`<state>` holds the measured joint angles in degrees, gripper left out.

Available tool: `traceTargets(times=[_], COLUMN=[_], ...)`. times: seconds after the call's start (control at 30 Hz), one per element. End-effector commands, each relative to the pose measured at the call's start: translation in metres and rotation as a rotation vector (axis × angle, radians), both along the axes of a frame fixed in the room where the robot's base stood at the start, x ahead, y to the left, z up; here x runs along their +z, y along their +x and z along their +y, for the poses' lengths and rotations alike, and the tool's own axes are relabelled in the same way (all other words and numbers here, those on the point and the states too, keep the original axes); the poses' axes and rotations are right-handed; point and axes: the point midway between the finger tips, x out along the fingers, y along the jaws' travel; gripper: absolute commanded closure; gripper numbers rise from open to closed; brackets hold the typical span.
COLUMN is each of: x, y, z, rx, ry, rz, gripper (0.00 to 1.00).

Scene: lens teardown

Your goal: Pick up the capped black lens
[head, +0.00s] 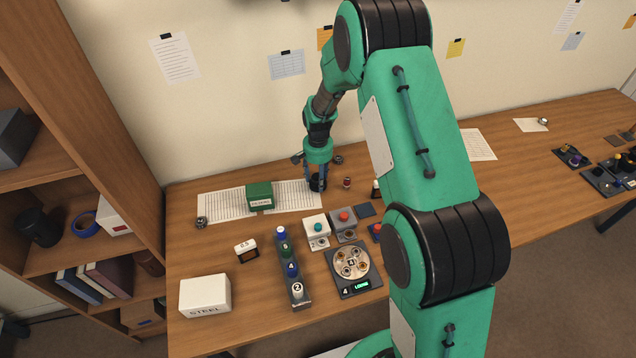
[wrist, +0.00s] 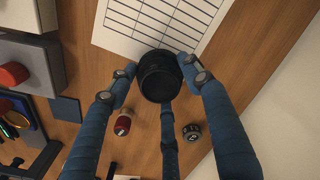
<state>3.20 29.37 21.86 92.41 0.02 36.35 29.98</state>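The black lens (wrist: 158,82) is a short dark cylinder, seen end-on in the wrist view at the edge of the gridded paper sheet. In the head view the lens (head: 317,185) is a small dark shape low between my fingers. My gripper (wrist: 158,70) has three blue fingers around the lens, two at its sides and one below it in the picture. The side fingertips are very close to the lens; I cannot tell whether they press on it. In the head view my gripper (head: 316,178) points down at the back of the table. The lens's underside is hidden.
A small red-and-white cylinder (wrist: 123,124) and a dark knurled piece (wrist: 191,132) stand close to my fingers. A green box (head: 259,195) sits on the paper sheet (head: 222,206) to the left. Button boxes (head: 317,231) stand in front. The wall is close behind.

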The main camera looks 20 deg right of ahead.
Motion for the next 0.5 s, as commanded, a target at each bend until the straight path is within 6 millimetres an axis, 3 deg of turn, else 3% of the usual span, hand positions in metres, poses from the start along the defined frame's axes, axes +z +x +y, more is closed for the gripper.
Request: traceTargets(times=[0.03,0.13,0.5], x=[0.0000,-0.0001,0.0055], y=[0.0000,0.0000,0.0006], z=[0.0000,0.0000,0.0000], rx=[0.000,0.000,0.000], ry=[0.000,0.000,0.000], rz=[0.000,0.000,-0.001], gripper=[0.66,0.85,0.85])
